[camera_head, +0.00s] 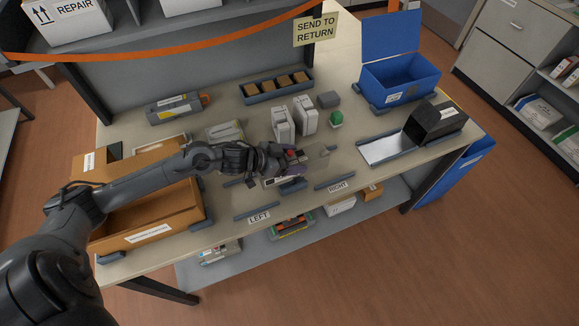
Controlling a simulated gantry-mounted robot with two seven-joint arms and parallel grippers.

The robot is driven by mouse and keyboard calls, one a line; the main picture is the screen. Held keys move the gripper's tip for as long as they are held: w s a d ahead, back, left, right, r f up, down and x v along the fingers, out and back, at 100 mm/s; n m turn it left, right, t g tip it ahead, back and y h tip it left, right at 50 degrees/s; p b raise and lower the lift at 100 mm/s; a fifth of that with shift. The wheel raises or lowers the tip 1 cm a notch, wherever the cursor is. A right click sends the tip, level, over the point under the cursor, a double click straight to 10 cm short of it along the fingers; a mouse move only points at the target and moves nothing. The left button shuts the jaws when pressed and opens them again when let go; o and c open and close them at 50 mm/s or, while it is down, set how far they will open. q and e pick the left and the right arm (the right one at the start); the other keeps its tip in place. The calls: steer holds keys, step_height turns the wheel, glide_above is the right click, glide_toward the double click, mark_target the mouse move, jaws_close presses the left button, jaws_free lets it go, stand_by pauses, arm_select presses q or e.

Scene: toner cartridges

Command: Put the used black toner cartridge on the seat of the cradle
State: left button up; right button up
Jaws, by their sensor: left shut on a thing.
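My left gripper (284,162) is over the middle of the bench, between the LEFT label (259,217) and the RIGHT label (338,186). It is shut on a small dark thing (298,171) with a red spot, which looks like the used black toner cartridge; the hand hides most of it. Low dark blue-grey parts (292,186) just below the hand look like part of the cradle. The seat is hidden, and I cannot tell whether the cartridge touches it. My right gripper is not in view.
An open cardboard box (150,237) stands at the left under my arm. A grey cartridge with an orange end (178,107), a partitioned tray (278,88) and white upright blocks (305,115) stand behind. A blue bin (402,80) and black open box (437,122) are right.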

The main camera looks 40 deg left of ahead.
arm_select(q)
steer(key=shift+s+a+f, duration=0.15)
steer(key=shift+a+f, duration=0.25)
steer(key=shift+a, duration=0.15)
steer(key=shift+f+b, duration=0.5)
steer(key=shift+f, duration=1.35)
steer(key=shift+f, duration=0.15)
steer(key=o, duration=1.3)
steer(key=shift+o, duration=0.2)
steer(key=shift+s, duration=0.15)
steer(key=p+v, duration=0.3)
steer(key=v, duration=0.6)
steer(key=shift+s+r, duration=0.1)
steer(key=shift+r, duration=0.15)
steer(key=shift+p+v, duration=0.5)
steer(key=shift+v, duration=0.7)
